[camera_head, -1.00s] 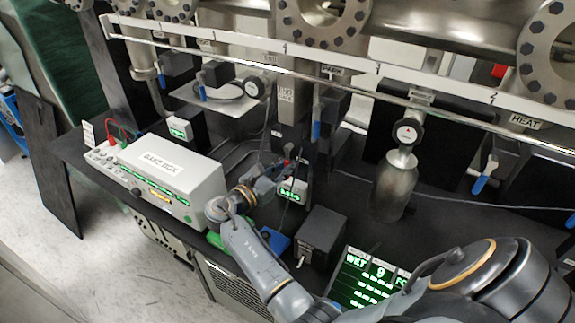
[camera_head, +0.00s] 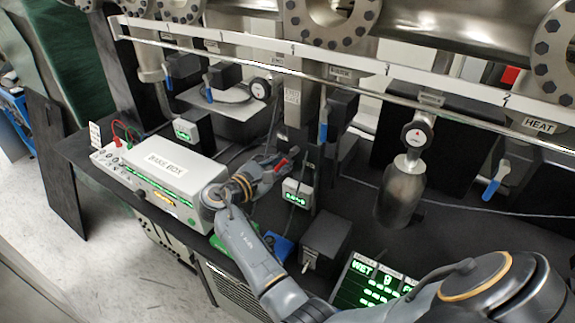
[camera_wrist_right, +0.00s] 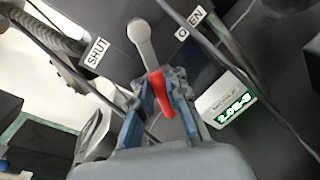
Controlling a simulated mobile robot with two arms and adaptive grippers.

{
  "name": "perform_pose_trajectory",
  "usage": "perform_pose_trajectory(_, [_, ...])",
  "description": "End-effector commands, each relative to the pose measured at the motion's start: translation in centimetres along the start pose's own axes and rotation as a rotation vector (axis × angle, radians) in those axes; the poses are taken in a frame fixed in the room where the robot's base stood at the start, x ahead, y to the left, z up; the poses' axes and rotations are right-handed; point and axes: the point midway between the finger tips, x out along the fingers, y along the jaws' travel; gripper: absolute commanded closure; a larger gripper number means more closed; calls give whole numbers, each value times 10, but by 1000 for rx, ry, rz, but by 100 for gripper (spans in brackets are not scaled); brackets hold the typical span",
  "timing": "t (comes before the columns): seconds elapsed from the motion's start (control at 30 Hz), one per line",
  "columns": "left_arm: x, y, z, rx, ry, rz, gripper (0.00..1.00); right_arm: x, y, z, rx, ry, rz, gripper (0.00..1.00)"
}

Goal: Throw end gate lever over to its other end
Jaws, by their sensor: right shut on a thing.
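The lever (camera_wrist_right: 140,42) is a grey metal bar with a red grip (camera_wrist_right: 161,94), seen in the right wrist view. Its grey end lies between a SHUT label (camera_wrist_right: 97,51) on the left and an OPEN label (camera_wrist_right: 189,23) on the right. My right gripper (camera_wrist_right: 157,97) is shut around the red grip, with a blue-grey finger on each side. In the head view my right gripper (camera_head: 278,168) is below the central metal column, and a bit of red (camera_head: 282,164) shows at its fingers. My left gripper is not in view.
A white bake box (camera_head: 165,165) stands left of my gripper. A small green-lit gauge (camera_head: 296,193) is close to its right and also shows in the wrist view (camera_wrist_right: 228,101). A black box (camera_head: 326,238) and a metal cylinder (camera_head: 402,192) stand further right. Thin cables hang nearby.

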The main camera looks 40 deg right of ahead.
Motion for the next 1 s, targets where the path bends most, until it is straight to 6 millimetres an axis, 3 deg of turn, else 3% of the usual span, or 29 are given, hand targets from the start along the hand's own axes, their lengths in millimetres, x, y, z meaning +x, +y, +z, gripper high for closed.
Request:
perform_pose_trajectory(0.63, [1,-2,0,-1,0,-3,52,-4,2,-4,54,22,-2,100])
perform_pose_trajectory(0.67, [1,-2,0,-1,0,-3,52,-4,1,-4,54,21,-2,84])
perform_pose_trajectory(0.77, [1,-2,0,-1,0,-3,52,-3,2,-3,53,20,-1,65])
perform_pose_trajectory(1.0, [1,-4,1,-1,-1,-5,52,-2,2,-2,55,15,-1,65])
